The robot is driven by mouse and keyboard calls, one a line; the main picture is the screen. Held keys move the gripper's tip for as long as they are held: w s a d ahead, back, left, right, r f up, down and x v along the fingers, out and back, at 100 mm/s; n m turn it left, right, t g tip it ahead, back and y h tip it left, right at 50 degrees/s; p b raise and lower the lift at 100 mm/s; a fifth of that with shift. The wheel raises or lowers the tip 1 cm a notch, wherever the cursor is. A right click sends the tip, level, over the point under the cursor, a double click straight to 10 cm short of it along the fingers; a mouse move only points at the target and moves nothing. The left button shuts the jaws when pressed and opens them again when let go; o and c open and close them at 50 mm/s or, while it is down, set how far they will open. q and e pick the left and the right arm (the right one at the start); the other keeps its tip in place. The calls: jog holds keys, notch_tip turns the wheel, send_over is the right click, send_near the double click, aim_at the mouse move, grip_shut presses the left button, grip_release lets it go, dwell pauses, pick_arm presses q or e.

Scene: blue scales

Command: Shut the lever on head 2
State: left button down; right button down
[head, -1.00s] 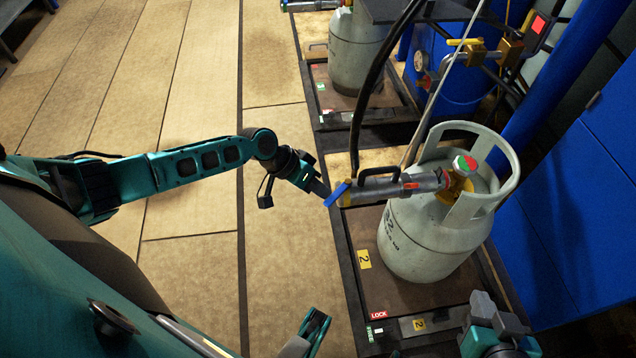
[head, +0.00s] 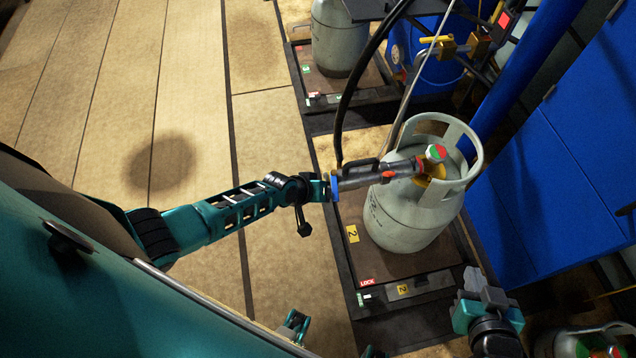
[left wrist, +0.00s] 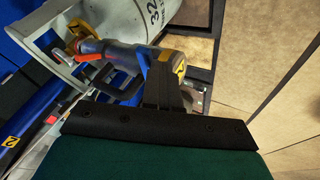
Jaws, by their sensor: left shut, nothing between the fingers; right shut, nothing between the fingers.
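Filling head 2 (head: 372,175) is a grey cylinder with a black handle, joined to the valve of the pale gas cylinder (head: 405,222) on the scale marked 2. Its blue lever (head: 335,187) shows as a short strip at the head's near end, partly hidden by my left gripper. My left gripper (head: 325,188) is shut and empty, right at the lever; I cannot tell if they touch. In the left wrist view its fingers (left wrist: 165,85) overlap the head's end beside a yellow label (left wrist: 178,67). My right gripper (head: 484,290) is shut and empty near the scale's front right corner.
The scale platform (head: 375,262) carries a red LOCK label at its front edge. A black hose (head: 345,110) rises from the head. Another cylinder (head: 338,40) stands on a scale behind. A blue cabinet (head: 560,170) is to the right. The floor at left is clear.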

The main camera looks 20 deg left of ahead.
pick_arm(q)
jog(key=shift+d, duration=0.65)
jog(key=shift+w, duration=0.2)
jog(key=shift+w+a+b, duration=0.4)
jog(key=shift+w+a, duration=0.05)
jog(key=shift+a, duration=0.25)
